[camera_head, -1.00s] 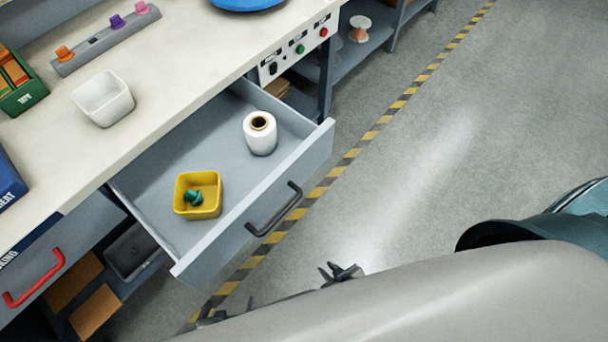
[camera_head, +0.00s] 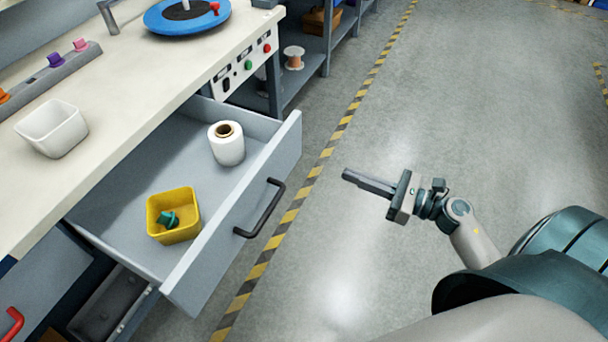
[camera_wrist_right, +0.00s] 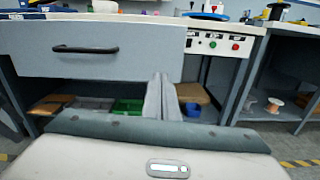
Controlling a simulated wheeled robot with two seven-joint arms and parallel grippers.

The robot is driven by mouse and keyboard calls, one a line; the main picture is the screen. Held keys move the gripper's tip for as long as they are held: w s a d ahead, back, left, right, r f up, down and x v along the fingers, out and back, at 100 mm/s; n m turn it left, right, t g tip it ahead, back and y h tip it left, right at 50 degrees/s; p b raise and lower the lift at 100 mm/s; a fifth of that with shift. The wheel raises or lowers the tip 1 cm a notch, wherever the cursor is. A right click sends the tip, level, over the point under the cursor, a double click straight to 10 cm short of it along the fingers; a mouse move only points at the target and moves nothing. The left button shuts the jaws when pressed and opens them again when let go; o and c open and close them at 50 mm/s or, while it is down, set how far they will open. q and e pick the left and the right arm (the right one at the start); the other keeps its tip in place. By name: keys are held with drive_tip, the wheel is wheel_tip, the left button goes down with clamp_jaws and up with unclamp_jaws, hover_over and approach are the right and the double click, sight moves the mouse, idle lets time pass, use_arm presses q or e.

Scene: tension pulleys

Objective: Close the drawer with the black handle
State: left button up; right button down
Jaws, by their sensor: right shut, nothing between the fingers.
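The grey drawer (camera_head: 180,270) under the workbench is pulled well out, with its black handle (camera_head: 261,208) on the front. Inside it are a yellow bin (camera_head: 184,236) holding a green part and a white roll (camera_head: 227,150). In the right wrist view the drawer front (camera_wrist_right: 140,68) and black handle (camera_wrist_right: 85,49) show ahead and to the left. My right gripper (camera_head: 350,177) is shut and empty, out in front of the drawer and apart from it. Its closed fingers also show in the right wrist view (camera_wrist_right: 162,85). My left gripper is not in view.
The worktop carries a white bin (camera_head: 60,140) and a blue turntable (camera_head: 187,17). A panel with buttons (camera_head: 245,65) is right of the drawer. A red handle (camera_head: 13,324) shows at lower left. The floor (camera_head: 460,110) right of the striped line is clear.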

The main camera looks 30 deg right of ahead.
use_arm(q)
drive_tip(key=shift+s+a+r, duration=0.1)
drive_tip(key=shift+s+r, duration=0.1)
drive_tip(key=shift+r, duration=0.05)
use_arm(e)
drive_tip(key=shift+s+r+n, duration=0.15)
drive_tip(key=shift+s+n, duration=0.1)
drive_tip(key=shift+n, duration=0.35)
drive_tip(key=shift+w+a, duration=0.1)
drive_tip(key=p, duration=0.3)
approach(290, 154)
drive_tip(key=x, duration=0.5)
drive_tip(key=shift+w, duration=0.3)
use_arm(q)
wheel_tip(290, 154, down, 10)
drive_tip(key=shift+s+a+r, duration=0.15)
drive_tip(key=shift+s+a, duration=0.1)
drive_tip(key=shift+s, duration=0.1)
use_arm(e)
drive_tip(key=shift+w+a, duration=0.35)
